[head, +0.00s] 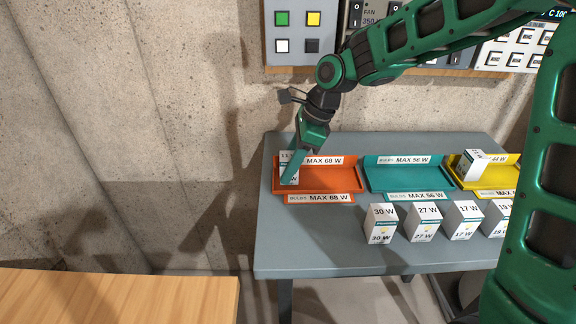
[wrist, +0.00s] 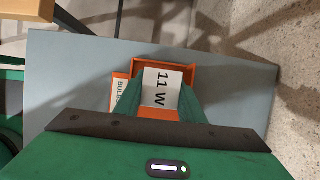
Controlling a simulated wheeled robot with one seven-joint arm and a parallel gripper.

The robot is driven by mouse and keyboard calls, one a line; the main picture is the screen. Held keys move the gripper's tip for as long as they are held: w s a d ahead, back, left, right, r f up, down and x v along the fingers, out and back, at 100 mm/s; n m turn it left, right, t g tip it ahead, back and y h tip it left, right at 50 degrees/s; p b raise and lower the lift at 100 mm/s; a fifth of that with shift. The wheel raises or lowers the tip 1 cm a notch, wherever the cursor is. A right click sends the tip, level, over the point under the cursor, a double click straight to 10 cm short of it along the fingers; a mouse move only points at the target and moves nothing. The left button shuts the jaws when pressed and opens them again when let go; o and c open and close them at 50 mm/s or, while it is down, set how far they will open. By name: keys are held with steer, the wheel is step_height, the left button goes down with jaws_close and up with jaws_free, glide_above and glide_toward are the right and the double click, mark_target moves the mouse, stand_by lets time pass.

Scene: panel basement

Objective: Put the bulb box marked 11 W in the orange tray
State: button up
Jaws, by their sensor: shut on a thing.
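The bulb box marked 11 W (wrist: 161,90) is white with black print, seen from above between my fingers in the wrist view. In the head view the box (head: 290,157) is at the left end of the orange tray (head: 325,182), partly hidden by my gripper (head: 290,176). My gripper is shut on the box. The orange tray also shows around the box in the wrist view (wrist: 178,66). The box is inside the tray's outline; I cannot tell whether its base touches the tray floor. The tray's labels read MAX 68 W.
A teal tray (head: 404,177) marked MAX 56 W and a yellow tray (head: 500,177) holding a box (head: 472,165) stand to the right. Several boxes, including 30 W (head: 381,225), 27 W (head: 423,223) and 17 W (head: 462,221), stand in front on the grey table (head: 310,245).

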steer(key=o, duration=0.7)
steer(key=shift+f, duration=0.1)
steer(key=shift+o, duration=0.2)
steer(key=v, duration=1.2)
